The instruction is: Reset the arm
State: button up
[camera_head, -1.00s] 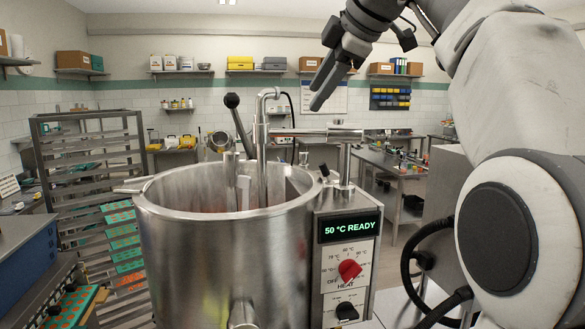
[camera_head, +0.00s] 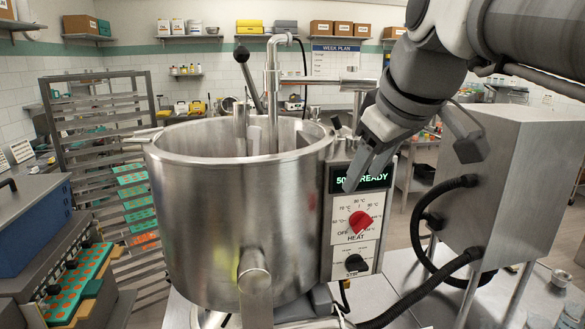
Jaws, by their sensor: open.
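My gripper (camera_head: 362,168) is at the right of centre, with its fingers pointing down and left. It is open and I see nothing between the fingers. It hangs in front of the control panel (camera_head: 340,240) of the steel kettle (camera_head: 225,225) and hides part of the green display (camera_head: 377,182), which reads 50 and READY. The red heat knob (camera_head: 360,221) sits a little below the fingertips. I cannot tell whether the fingers touch the panel. My arm reaches in from the upper right.
A black-handled lever (camera_head: 242,55) and a steel pipe (camera_head: 273,95) rise from the kettle. A steel cabinet (camera_head: 520,185) with black hoses stands close on the right. A tray rack (camera_head: 100,110) stands at the left. A green mould tray (camera_head: 80,285) lies at the lower left.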

jog(key=s+d+f+m, duration=0.1)
jog(key=s+f+m, duration=0.1)
jog(key=s+f, duration=0.2)
jog(key=s+d+f+m+h+b, duration=0.1)
jog(key=s+f+m, duration=0.2)
jog(key=f, duration=0.7)
jog(key=s+d+f+m+g+b, duration=0.1)
jog(key=s+f+m, duration=0.1)
jog(key=s+f, duration=0.5)
jog(key=shift+d+f+h, duration=0.3)
jog(key=shift+f, duration=0.25)
jog(key=shift+d+m, duration=0.25)
jog(key=shift+m, duration=0.05)
